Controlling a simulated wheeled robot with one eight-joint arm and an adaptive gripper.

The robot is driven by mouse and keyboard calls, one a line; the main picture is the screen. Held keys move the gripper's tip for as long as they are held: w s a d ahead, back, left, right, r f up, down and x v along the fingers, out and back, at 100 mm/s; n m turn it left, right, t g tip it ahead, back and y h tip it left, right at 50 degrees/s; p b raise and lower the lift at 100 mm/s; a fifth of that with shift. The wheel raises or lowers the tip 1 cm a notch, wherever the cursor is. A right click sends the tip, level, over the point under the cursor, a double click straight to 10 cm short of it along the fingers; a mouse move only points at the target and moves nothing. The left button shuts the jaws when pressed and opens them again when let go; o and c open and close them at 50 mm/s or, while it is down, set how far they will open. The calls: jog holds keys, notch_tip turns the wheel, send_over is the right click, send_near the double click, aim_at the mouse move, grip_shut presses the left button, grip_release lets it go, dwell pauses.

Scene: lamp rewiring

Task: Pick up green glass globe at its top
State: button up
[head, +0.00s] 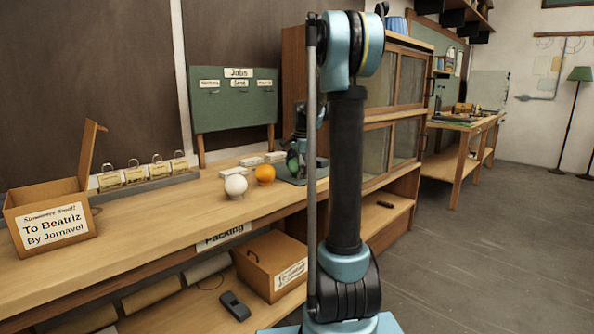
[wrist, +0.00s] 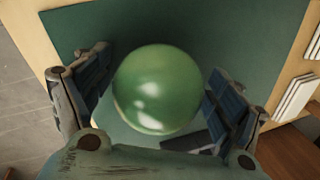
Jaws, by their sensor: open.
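The green glass globe (wrist: 158,88) sits in the middle of the wrist view, between the two open fingers of my gripper (wrist: 160,105). A gap shows between the globe and the left finger; the right finger is close to its side, and I cannot tell if it touches. The globe is over a dark green mat (wrist: 120,28), and its underside is hidden. In the head view my gripper (head: 300,150) is small and partly behind my arm, over the mat on the bench, with a bit of the green globe (head: 292,160) showing below it.
A white globe (head: 236,186) and an orange globe (head: 265,174) stand on the bench left of the mat. White boxes (head: 250,161) lie behind them. An open cardboard box (head: 48,215) stands at the bench's left end. A glazed cabinet (head: 378,120) rises right of the mat.

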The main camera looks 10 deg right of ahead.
jog(key=c, duration=1.2)
